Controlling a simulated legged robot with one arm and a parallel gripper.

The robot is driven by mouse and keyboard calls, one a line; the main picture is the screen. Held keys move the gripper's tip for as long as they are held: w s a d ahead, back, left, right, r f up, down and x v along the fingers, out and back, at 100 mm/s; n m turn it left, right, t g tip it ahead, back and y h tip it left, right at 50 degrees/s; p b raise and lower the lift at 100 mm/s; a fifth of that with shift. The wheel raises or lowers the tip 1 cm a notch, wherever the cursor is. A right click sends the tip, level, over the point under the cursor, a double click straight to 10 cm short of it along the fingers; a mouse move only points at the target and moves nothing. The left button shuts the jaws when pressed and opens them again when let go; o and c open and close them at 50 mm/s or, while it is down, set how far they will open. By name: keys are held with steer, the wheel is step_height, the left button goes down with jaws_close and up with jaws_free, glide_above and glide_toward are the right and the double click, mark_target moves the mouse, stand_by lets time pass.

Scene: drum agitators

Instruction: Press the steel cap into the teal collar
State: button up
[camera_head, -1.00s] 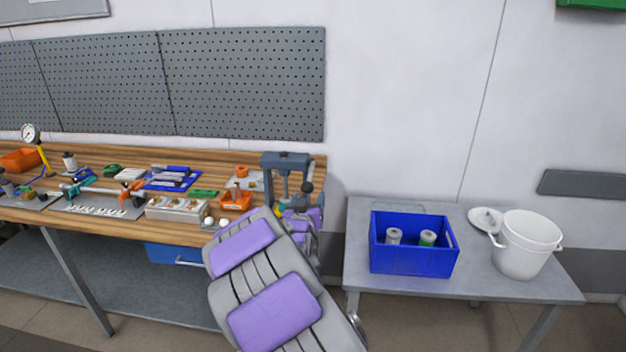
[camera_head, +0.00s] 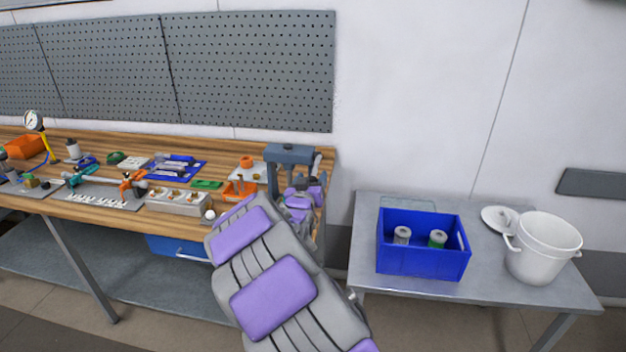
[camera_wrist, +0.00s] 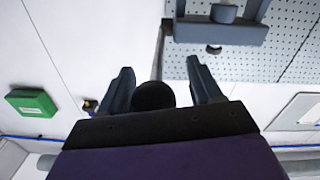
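The grey-blue bench press (camera_head: 290,153) stands at the right end of the wooden bench. My gripper (camera_head: 316,165) is close against its right side, partly hidden by my arm. In the wrist view, the two dark fingers of my gripper (camera_wrist: 160,88) stand apart, one on each side of a round black knob (camera_wrist: 153,96). Part of the press (camera_wrist: 222,25) shows at the top. I cannot make out the steel cap or teal collar; my arm hides much of the press's lower part.
The bench (camera_head: 120,142) holds a grey block (camera_head: 178,201), an orange holder (camera_head: 238,190), a blue mat (camera_head: 176,168) and a gauge (camera_head: 33,120). A side table (camera_head: 365,225) carries a blue crate (camera_head: 424,262) with two cans and a white bucket (camera_head: 543,250).

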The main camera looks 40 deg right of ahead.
steer(key=shift+a+r, duration=0.1)
steer(key=shift+a, duration=0.1)
steer(key=shift+c, duration=0.7)
steer(key=shift+s, duration=0.1)
steer(key=shift+c, duration=0.7)
steer(key=shift+d, duration=0.55)
steer(key=c, duration=0.4)
steer(key=shift+f, duration=0.2)
jaws_close()
steer(key=shift+r, duration=0.15)
